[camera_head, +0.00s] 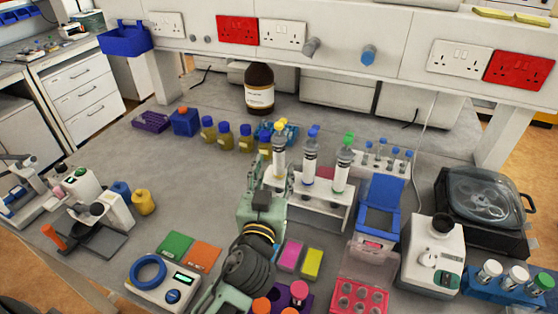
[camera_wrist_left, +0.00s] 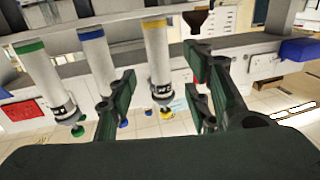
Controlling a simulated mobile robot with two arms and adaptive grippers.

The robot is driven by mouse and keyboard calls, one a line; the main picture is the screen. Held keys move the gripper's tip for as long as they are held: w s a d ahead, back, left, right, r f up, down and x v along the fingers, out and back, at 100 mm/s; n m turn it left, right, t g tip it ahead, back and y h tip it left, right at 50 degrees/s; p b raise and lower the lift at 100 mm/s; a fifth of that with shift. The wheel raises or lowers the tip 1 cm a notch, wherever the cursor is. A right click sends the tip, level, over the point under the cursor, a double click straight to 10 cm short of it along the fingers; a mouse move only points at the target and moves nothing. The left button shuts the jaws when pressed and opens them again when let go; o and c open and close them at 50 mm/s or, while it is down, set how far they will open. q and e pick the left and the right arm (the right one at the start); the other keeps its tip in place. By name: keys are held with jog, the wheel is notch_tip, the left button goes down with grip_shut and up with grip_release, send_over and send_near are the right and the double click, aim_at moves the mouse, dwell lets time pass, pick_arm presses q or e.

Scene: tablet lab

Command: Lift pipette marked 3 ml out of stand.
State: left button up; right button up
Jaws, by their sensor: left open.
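Three white pipettes hang in a white stand (camera_head: 325,211): one with a yellow top (camera_head: 280,158), one with a blue top (camera_head: 310,160) and one with a green top (camera_head: 342,172). Their volume marks are too small to read. My left gripper (camera_head: 272,182) is open at the yellow pipette, the leftmost one. In the left wrist view the yellow-banded pipette (camera_wrist_left: 157,62) appears between the open fingers of my left gripper (camera_wrist_left: 168,90), nearer the left finger. The blue-banded (camera_wrist_left: 94,65) and green-banded (camera_wrist_left: 45,85) pipettes are to its left. My right gripper is not in view.
A brown bottle (camera_head: 259,90) and several yellow-brown bottles with blue caps (camera_head: 226,136) stand behind. A blue box (camera_head: 381,205) and a tube rack (camera_head: 386,160) stand right of the stand. A balance (camera_head: 163,281) is at the front left.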

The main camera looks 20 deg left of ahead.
aim_at(278, 160)
pick_arm(q)
jog(key=w+p, duration=0.1)
jog(key=w, duration=0.2)
jog(key=w+a+p, duration=0.1)
jog(key=w, duration=0.1)
jog(key=shift+w+r+p, duration=0.1)
jog(key=shift+r+p, duration=0.1)
jog(key=shift+p, duration=0.1)
jog(key=shift+w+f, duration=0.2)
jog(key=shift+w, duration=0.35)
jog(key=shift+c, duration=0.5)
jog(key=c, duration=0.7)
grip_shut()
